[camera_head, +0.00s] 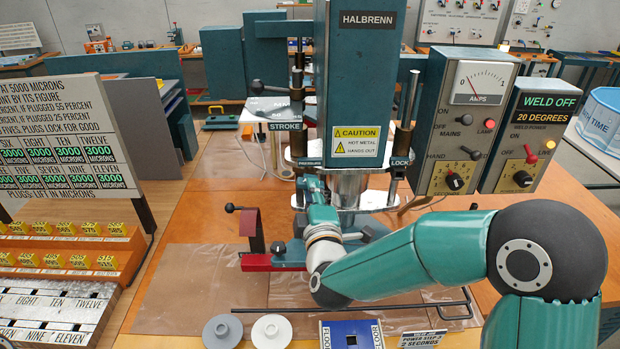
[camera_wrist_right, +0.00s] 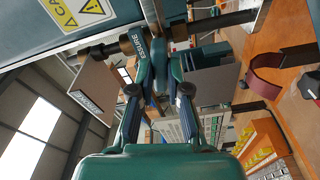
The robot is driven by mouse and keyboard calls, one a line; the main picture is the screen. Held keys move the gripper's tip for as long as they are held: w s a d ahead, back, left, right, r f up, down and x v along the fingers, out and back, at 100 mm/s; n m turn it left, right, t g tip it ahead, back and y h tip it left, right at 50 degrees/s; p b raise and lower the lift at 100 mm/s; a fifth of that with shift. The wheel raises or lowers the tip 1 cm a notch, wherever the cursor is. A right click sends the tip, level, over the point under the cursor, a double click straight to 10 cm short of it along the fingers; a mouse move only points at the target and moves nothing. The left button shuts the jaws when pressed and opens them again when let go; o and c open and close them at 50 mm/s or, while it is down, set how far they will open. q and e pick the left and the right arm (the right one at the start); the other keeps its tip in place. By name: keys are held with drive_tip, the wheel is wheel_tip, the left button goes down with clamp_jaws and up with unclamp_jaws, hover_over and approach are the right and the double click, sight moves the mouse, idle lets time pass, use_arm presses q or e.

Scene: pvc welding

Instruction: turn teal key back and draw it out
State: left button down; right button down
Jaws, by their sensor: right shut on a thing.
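My right gripper (camera_head: 311,184) reaches in to the front left of the press (camera_head: 362,80), just below its PRESSURE label. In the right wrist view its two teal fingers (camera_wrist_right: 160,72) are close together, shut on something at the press. The LOCK label (camera_head: 400,161) is on the right post, apart from the gripper. My left gripper is not in view.
A meter box (camera_head: 466,125) and a WELD OFF box (camera_head: 531,130) stand right of the press. A dark red clamp (camera_head: 251,225) is left of my gripper. A black rod (camera_head: 350,307), two discs (camera_head: 271,331) and a blue plate (camera_head: 351,335) lie in front.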

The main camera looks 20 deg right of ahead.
drive_tip(key=shift+r+n+p, duration=0.1)
drive_tip(key=shift+n+p, duration=0.5)
drive_tip(key=shift+n, duration=0.7)
drive_tip(key=shift+s+a, duration=0.25)
drive_tip(key=shift+s, duration=0.4)
drive_tip(key=shift+s+a+b, duration=0.2)
drive_tip(key=shift+s, duration=0.45)
drive_tip(key=shift+s+a+b, duration=0.15)
drive_tip(key=shift+s, duration=0.45)
